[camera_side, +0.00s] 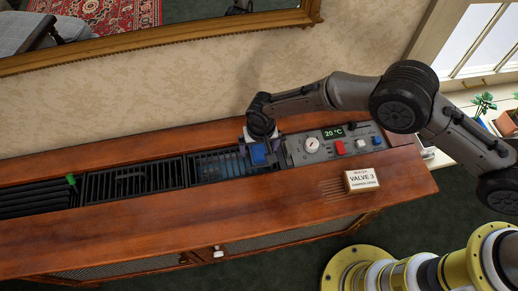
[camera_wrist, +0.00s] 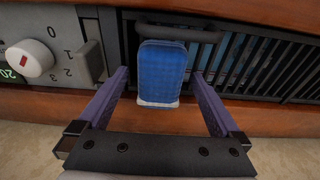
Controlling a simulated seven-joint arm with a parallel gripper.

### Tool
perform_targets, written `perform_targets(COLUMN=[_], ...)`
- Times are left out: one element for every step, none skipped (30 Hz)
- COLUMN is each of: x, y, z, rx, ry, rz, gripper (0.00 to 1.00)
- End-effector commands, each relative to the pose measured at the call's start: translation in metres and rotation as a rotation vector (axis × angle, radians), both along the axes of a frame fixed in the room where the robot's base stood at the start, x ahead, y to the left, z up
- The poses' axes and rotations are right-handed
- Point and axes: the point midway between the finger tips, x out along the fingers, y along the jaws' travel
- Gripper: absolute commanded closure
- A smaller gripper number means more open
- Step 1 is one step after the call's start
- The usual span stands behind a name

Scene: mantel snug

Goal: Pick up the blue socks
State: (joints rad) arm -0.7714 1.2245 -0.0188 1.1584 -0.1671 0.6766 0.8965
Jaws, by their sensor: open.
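The blue socks (camera_wrist: 162,72) look like a rounded blue, fabric-textured bundle with a white lower edge. They lie at the end of the dark grille, against its dark bar handle in the wrist view. In the side view the blue socks (camera_side: 258,154) show just below my gripper (camera_side: 259,138), at the left end of the control panel. My gripper (camera_wrist: 158,76) is open in the wrist view, one finger on each side of the socks with gaps showing. Whether the fingertips reach down beside the socks is hard to tell.
The dark grille (camera_side: 205,168) has something bluish beneath its slats. The control panel (camera_side: 300,158) has a white dial (camera_side: 312,145), a red button (camera_side: 340,147) and a display. A VALVE 3 sign (camera_side: 361,179) stands on the wooden top. The wall and mirror frame are behind.

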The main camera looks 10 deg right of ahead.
Motion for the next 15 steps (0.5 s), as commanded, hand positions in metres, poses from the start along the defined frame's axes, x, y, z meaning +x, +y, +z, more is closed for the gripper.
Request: perform_targets(x=[0.0001, 0.0, 0.0, 0.0, 0.0, 0.0, 0.0, 0.0, 0.0, 0.0, 0.0, 0.0, 0.0, 0.0, 0.0], y=[0.0, 0.0, 0.0, 0.0, 0.0, 0.0, 0.0, 0.0, 0.0, 0.0, 0.0001, 0.0, 0.0001, 0.0001, 0.0001], z=[-0.0005, -0.0007, -0.0008, -0.0009, -0.0009, -0.0009, -0.0009, -0.0009, -0.0009, -0.0009, -0.0009, -0.0009, -0.0009, -0.0009, -0.0009], rx=[0.0, 0.0, 0.0, 0.0, 0.0, 0.0, 0.0, 0.0, 0.0, 0.0, 0.0, 0.0, 0.0, 0.0, 0.0], ry=[0.0, 0.0, 0.0, 0.0, 0.0, 0.0, 0.0, 0.0, 0.0, 0.0, 0.0, 0.0, 0.0, 0.0, 0.0], rz=[0.0, 0.0, 0.0, 0.0, 0.0, 0.0, 0.0, 0.0, 0.0, 0.0, 0.0, 0.0, 0.0, 0.0, 0.0], gripper=[0.0, 0.0, 0.0, 0.0, 0.0, 0.0, 0.0, 0.0, 0.0, 0.05, 0.11, 0.18, 0.23, 0.29, 0.36])
